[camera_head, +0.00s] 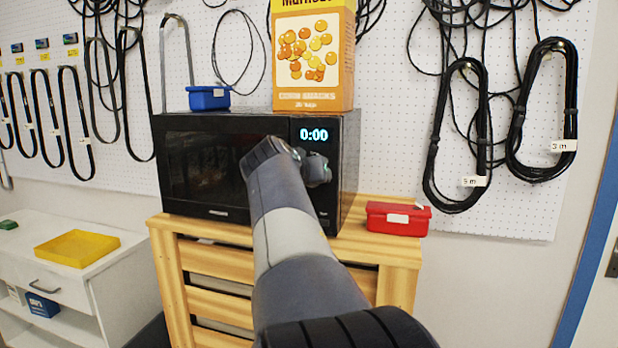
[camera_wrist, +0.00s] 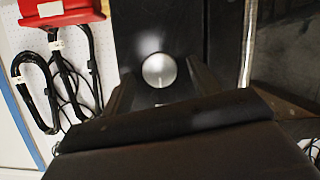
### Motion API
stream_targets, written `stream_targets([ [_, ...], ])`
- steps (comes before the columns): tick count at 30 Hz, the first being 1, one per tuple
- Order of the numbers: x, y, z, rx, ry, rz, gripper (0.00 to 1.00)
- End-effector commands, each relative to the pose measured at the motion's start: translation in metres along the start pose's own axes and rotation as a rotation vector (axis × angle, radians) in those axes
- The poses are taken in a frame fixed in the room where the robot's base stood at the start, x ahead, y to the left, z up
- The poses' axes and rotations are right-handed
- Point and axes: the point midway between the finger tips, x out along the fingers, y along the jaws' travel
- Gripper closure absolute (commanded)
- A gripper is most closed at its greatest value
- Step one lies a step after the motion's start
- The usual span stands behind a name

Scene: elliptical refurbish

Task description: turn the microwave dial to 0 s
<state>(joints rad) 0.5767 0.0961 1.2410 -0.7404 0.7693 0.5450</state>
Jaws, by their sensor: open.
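The black microwave (camera_head: 217,160) stands on a wooden crate stand, with its door shut. Its lit display (camera_head: 313,134) reads 0:00. The dial is hidden behind my arm and gripper in the head view. In the wrist view the dial (camera_wrist: 159,72) is a round silver knob on the black panel. My gripper (camera_head: 317,168) is at the control panel below the display. Its open fingers lie on either side of the dial in the wrist view. I cannot tell whether either finger touches it.
A yellow snack box (camera_head: 313,95) and a blue box (camera_head: 208,98) stand on the microwave. A red box (camera_head: 397,218) sits on the wooden stand (camera_head: 385,250) at the right. Black cables (camera_head: 462,130) hang on the pegboard. A yellow tray (camera_head: 77,248) lies on a white cabinet at left.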

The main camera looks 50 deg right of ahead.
Motion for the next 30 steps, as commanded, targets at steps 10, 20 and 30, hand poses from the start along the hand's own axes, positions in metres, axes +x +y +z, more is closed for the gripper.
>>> stream_targets([
  [10,-0.029,-0.001,0.000,0.001,0.005,-0.003,0.42],
  [20,-0.091,-0.001,0.000,-0.001,0.003,-0.004,0.42],
  [30,-0.108,0.000,0.000,0.000,0.000,0.000,0.42],
])
